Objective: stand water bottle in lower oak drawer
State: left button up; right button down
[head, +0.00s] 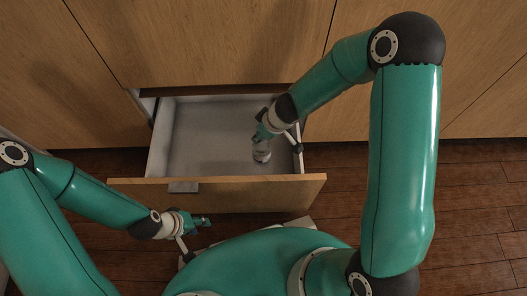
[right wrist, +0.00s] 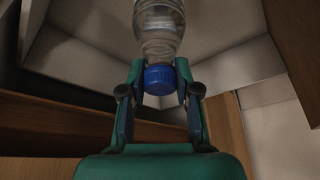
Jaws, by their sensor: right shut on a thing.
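The clear water bottle (head: 261,152) is inside the open lower oak drawer (head: 220,196), toward its right side. In the right wrist view the bottle (right wrist: 160,32) has a blue cap (right wrist: 160,78) between my fingers. My right gripper (head: 264,132) is shut on the bottle at its cap end; it also shows in the right wrist view (right wrist: 160,92). I cannot tell whether the bottle's base touches the drawer floor. My left gripper (head: 203,222) is empty, low in front of the drawer front; its finger opening is unclear.
The drawer's grey floor (head: 205,130) is bare left of the bottle. Closed oak cabinet fronts (head: 200,40) rise behind it. A small grey handle (head: 183,187) is on the drawer front. Dark wooden floor (head: 480,200) lies clear at the right.

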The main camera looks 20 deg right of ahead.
notch_tip(320, 180, down, 8)
jog(key=b, duration=0.7)
pick_arm(q)
notch_tip(320, 180, down, 8)
jog(key=shift+f, duration=0.2)
pick_arm(e)
jog(key=c, duration=0.8)
grip_release()
jog(key=shift+r, duration=0.1)
jog(key=p+v, duration=0.8)
jog(key=v, duration=0.2)
jog(key=shift+r, duration=0.25)
pick_arm(q)
notch_tip(320, 180, up, 9)
jog(key=p, duration=0.1)
pick_arm(e)
jog(key=shift+s+d+r, duration=0.2)
jog(key=shift+s+r, duration=0.1)
jog(key=shift+r, duration=0.3)
